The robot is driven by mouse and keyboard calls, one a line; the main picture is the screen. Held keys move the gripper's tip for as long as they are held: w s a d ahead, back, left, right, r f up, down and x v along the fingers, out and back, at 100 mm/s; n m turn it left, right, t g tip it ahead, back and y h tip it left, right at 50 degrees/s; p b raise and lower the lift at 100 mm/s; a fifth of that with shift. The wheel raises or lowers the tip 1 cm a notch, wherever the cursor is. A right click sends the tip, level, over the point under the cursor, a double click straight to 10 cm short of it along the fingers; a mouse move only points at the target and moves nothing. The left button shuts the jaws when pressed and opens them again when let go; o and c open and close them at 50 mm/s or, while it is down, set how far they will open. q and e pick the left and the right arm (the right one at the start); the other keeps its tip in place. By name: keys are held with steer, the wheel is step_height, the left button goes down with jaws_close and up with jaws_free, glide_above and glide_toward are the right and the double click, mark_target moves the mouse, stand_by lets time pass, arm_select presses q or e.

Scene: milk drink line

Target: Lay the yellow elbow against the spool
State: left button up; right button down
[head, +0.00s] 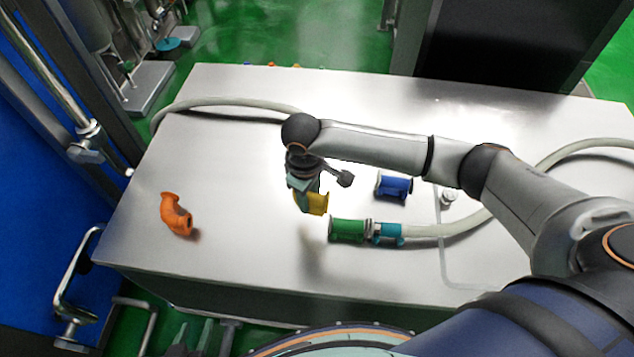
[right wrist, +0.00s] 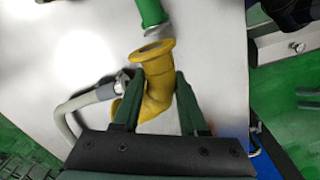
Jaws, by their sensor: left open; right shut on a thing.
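The yellow elbow (head: 318,203) is held above the table by my right gripper (head: 305,200). In the right wrist view the yellow elbow (right wrist: 155,85) sits between the two dark green fingers (right wrist: 156,100), its round flange facing up the picture. The green spool (head: 348,230) lies on the table just right of and nearer than the elbow, in line with a teal piece (head: 388,232). In the right wrist view the green spool (right wrist: 151,12) is just beyond the elbow's flange; I cannot tell if they touch. My left gripper (head: 193,337) is open and empty, low beyond the table's front edge.
An orange elbow (head: 176,214) lies at the left of the metal table (head: 240,170). A blue spool-like piece (head: 393,186) lies behind the green one. A pale hose (head: 450,229) runs right from the teal piece; another hose (head: 215,102) lies at the back left.

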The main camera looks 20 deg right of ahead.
steer(key=shift+a+f, duration=0.1)
steer(key=shift+f, duration=0.2)
step_height(320, 180, down, 4)
steer(key=b, duration=0.6)
steer(key=shift+f, duration=0.2)
step_height(320, 180, down, 2)
steer(key=b, duration=0.3)
steer(key=shift+f, duration=0.7)
steer(key=shift+f+b, duration=0.3)
steer(key=shift+f, duration=0.15)
steer(key=shift+f, duration=0.1)
steer(key=shift+f, duration=0.35)
steer(key=shift+c, duration=1.8)
jaws_free()
steer(key=shift+f, duration=0.1)
